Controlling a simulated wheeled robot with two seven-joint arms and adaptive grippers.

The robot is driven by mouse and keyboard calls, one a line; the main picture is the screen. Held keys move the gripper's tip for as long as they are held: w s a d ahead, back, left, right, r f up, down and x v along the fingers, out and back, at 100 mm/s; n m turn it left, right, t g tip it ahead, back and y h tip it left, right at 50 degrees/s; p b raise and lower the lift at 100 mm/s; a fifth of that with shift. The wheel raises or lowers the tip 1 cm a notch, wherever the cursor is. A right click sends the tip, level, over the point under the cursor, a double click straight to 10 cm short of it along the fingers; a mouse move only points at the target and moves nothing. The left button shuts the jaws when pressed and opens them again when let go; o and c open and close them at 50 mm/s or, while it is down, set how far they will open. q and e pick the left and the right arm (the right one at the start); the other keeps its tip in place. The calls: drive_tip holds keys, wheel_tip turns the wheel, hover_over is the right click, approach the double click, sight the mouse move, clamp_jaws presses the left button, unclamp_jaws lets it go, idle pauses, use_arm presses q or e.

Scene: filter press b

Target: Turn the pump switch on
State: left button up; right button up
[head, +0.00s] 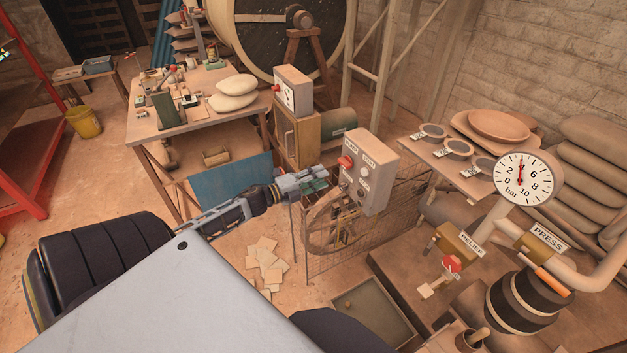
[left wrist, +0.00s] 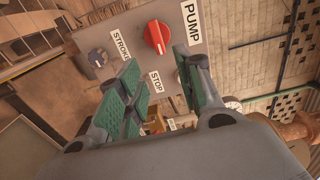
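The knob (head: 345,162) shows on the box's front in the head view, and large beside the PUMP label in the left wrist view (left wrist: 157,37). My left gripper (head: 316,179) is just left of and a little below the knob. In the left wrist view its green-padded fingers (left wrist: 158,68) are spread, with the knob beyond and between their tips. I see no contact. My right gripper is not in view.
A STROKE knob (left wrist: 97,57) sits beside the switch on the same panel. A wire mesh guard (head: 325,245) is below the box. A pressure gauge (head: 523,179) and a red-handled relief valve (head: 451,265) stand to the right. A cluttered workbench (head: 150,133) is at the back left.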

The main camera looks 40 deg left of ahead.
use_arm(q)
drive_tip(key=shift+v, duration=0.8)
idle(0.4)
